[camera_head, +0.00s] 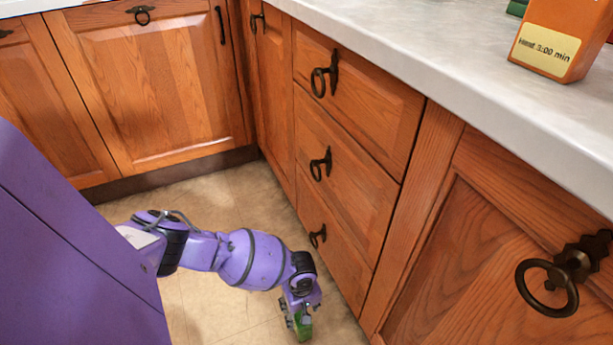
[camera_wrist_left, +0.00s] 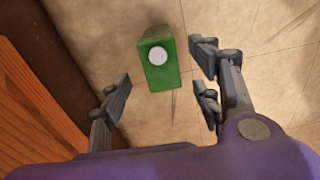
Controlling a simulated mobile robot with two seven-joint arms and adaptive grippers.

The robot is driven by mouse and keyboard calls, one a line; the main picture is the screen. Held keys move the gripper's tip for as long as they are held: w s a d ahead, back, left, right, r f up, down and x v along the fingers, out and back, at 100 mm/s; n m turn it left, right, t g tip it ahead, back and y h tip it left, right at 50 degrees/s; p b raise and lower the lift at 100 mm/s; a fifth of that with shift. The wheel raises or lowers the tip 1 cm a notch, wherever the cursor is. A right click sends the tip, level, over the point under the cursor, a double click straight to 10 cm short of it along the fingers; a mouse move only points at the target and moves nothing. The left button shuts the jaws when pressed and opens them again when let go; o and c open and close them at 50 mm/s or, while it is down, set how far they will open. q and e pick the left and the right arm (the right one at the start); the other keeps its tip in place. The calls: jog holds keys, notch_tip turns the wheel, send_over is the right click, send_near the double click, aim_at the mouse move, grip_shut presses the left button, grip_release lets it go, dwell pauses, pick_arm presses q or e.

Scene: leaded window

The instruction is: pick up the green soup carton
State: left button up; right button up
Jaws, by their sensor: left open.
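The green soup carton (camera_wrist_left: 160,76) has a round white cap on top. In the left wrist view it is seen from above, between and slightly beyond the fingers, against the tiled floor. My left gripper (camera_wrist_left: 163,84) is open, with one finger to the left of the carton and two to the right; gaps show on both sides. In the head view the left gripper (camera_head: 298,311) points down low beside the drawers, and a green part of the carton (camera_head: 304,332) shows at its fingers. The gripper hides the rest. My right gripper is not in view.
Wooden drawers (camera_head: 345,190) with dark ring handles stand close to the right of my left arm. A grey counter (camera_head: 440,60) bears an orange carton (camera_head: 556,40) with a yellow label. The tiled floor (camera_head: 235,195) behind the arm is clear.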

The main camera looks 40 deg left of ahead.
aim_at(303, 333)
pick_arm(q)
notch_tip(303, 333, down, 7)
jog(key=b, duration=0.4)
jog(key=shift+s, duration=0.15)
jog(key=shift+c, duration=0.5)
jog(key=c, duration=1.3)
jog(key=shift+o, duration=0.2)
jog(key=shift+r, duration=0.1)
